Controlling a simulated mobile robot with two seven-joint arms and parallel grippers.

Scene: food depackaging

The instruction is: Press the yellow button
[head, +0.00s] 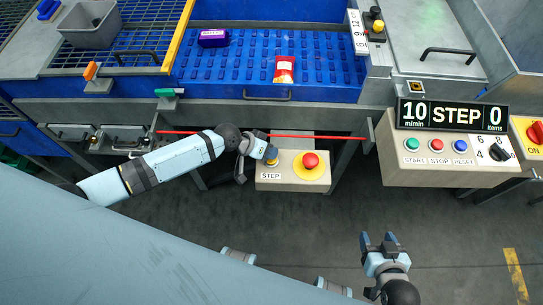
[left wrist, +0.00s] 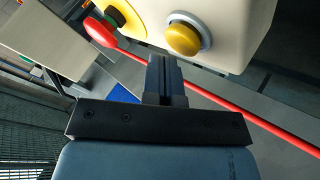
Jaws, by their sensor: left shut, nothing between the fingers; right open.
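The yellow button (left wrist: 184,36) sits in a pale ring on the cream STEP box (head: 292,184). It is round and fully visible in the left wrist view. In the head view it is mostly covered by my left gripper (head: 271,155). In the left wrist view the fingers of my left gripper (left wrist: 164,70) are shut and empty, their tips just below the button's ring. I see no clear contact with the button. My right gripper (head: 378,241) is open and empty over the floor at the lower right.
A red emergency button (head: 310,161) on a yellow disc stands right of the yellow button. A red cord (head: 320,136) runs behind the box. The control panel (head: 448,170) is further right. Purple (head: 213,38) and red (head: 284,70) packages lie on the blue conveyor (head: 325,68).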

